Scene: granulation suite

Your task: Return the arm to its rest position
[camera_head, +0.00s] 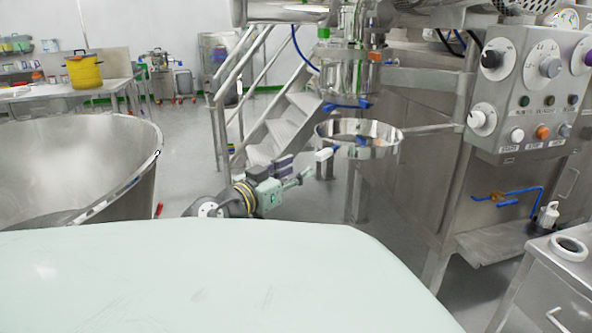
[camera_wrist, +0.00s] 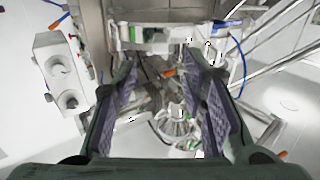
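My gripper (camera_head: 298,168) shows in the camera_head view beyond the pale green surface, at the end of my low, outstretched arm. It points right and up toward the machine, just left of and below a steel ring (camera_head: 358,138). In the camera_wrist view my gripper (camera_wrist: 160,72) has its two fingers with purple pads well apart, and nothing is held between them. Most of my arm is hidden behind the pale green surface.
A steel bowl (camera_head: 80,160) stands close on the left. Steel stairs (camera_head: 290,125) rise behind my gripper. A control panel (camera_head: 535,90) and a steel cabinet (camera_head: 560,290) are on the right. A yellow bucket (camera_head: 84,71) stands on a far table. Grey floor (camera_head: 190,130) is open between bowl and stairs.

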